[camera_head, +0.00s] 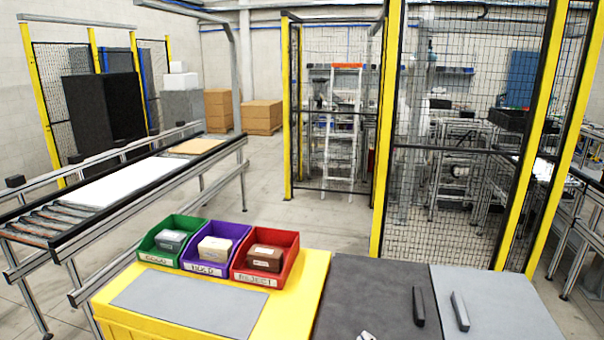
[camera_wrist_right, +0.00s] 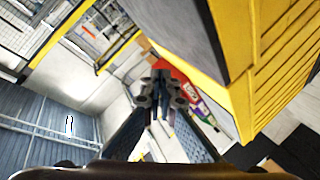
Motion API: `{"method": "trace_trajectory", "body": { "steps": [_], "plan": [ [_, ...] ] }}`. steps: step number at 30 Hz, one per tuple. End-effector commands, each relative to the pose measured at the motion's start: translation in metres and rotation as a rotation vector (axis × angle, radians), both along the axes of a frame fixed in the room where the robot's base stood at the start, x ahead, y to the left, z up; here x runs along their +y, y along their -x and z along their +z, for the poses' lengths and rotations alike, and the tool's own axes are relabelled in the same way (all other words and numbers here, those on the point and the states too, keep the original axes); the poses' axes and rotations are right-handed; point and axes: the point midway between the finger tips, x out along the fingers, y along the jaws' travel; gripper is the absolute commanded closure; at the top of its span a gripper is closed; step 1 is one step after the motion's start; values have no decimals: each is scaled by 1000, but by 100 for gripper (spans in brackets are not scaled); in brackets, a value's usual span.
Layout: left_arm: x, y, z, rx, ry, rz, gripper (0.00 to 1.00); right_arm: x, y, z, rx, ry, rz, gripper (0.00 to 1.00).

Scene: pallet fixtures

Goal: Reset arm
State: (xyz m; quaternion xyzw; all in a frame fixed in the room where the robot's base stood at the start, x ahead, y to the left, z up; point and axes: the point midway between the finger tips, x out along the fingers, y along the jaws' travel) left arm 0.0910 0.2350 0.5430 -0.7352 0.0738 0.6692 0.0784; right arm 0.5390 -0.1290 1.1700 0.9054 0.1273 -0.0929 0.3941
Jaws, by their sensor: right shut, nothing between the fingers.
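My right gripper (camera_wrist_right: 161,95) shows in the middle of the right wrist view. Its fingers are together with nothing between them, and it hangs in free space beside the yellow workbench (camera_wrist_right: 243,100). In the head view the yellow workbench (camera_head: 314,272) stands at the bottom, and neither of my grippers can be made out there. The red bin (camera_wrist_right: 170,68) shows partly behind the gripper in the wrist view. My left gripper is in neither view.
Green (camera_head: 145,243), purple (camera_head: 190,256) and red (camera_head: 238,264) bins, each holding a block, stand on the bench. Two dark bars (camera_head: 418,306) (camera_head: 460,311) lie at right. A pale piece (camera_head: 366,336) is cut off at the bottom. A conveyor (camera_head: 150,185) stands left.

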Motion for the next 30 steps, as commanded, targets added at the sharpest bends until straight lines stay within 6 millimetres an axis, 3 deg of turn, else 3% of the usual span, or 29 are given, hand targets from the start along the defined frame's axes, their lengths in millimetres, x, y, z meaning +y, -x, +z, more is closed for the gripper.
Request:
{"method": "trace_trajectory", "body": {
  "steps": [1,3,7,12,19,26,30],
  "plan": [
    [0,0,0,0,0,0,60,-12,19,-31,116,-58,-54,100],
    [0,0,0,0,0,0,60,-28,47,-69,269,-134,-132,100],
    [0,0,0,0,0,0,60,-49,105,-126,519,-244,-271,100],
    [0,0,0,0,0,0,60,-65,177,-171,766,-336,-425,100],
    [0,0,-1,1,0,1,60,-77,266,-205,1026,-416,-606,100],
    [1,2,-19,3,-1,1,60,-74,247,-290,1037,-399,-598,100],
    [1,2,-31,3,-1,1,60,-73,245,-352,1057,-390,-600,100]
  ]
}}
